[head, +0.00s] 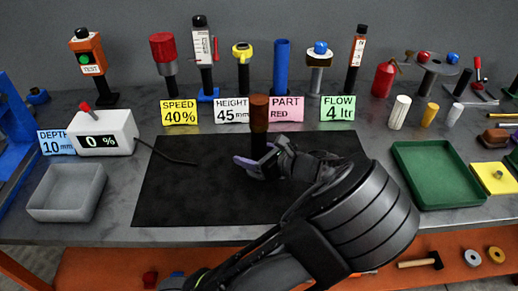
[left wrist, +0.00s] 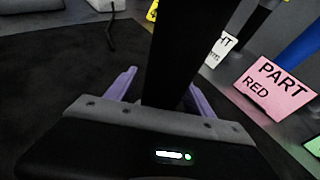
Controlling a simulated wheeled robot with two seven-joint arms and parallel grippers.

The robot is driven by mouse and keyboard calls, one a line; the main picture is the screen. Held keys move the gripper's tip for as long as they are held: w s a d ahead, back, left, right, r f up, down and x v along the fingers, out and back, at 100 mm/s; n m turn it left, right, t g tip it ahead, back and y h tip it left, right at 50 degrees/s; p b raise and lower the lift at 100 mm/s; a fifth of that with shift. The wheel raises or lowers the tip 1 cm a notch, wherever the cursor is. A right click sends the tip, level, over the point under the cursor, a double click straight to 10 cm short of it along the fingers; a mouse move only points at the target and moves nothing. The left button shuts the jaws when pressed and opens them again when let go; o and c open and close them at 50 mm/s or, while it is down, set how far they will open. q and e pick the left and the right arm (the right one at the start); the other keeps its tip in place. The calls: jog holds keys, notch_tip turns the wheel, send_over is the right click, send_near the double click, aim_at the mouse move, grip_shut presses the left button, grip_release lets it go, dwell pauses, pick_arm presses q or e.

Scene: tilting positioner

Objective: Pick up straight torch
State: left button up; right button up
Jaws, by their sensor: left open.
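An upright tool with a brown top and a black shaft (head: 259,112) stands over the black mat; it looks like the straight torch, though no label confirms it. My left gripper (head: 257,162) is at its lower part, with purple fingers. In the left wrist view, the black shaft (left wrist: 186,45) rises between the two spread fingers of the left gripper (left wrist: 160,92), and I cannot tell whether they touch it. The shaft's lower end is hidden by the gripper. My right gripper is not in view.
Behind the mat (head: 180,190) stand the SPEED (head: 180,112), HEIGHT (head: 231,112), pink PART RED (head: 286,109) and FLOW (head: 338,109) signs, with several upright tools behind them. A grey tray (head: 67,212) is left, a green tray (head: 440,202) right.

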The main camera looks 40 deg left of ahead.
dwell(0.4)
pick_arm(q)
grip_shut()
dwell(0.5)
dwell(0.8)
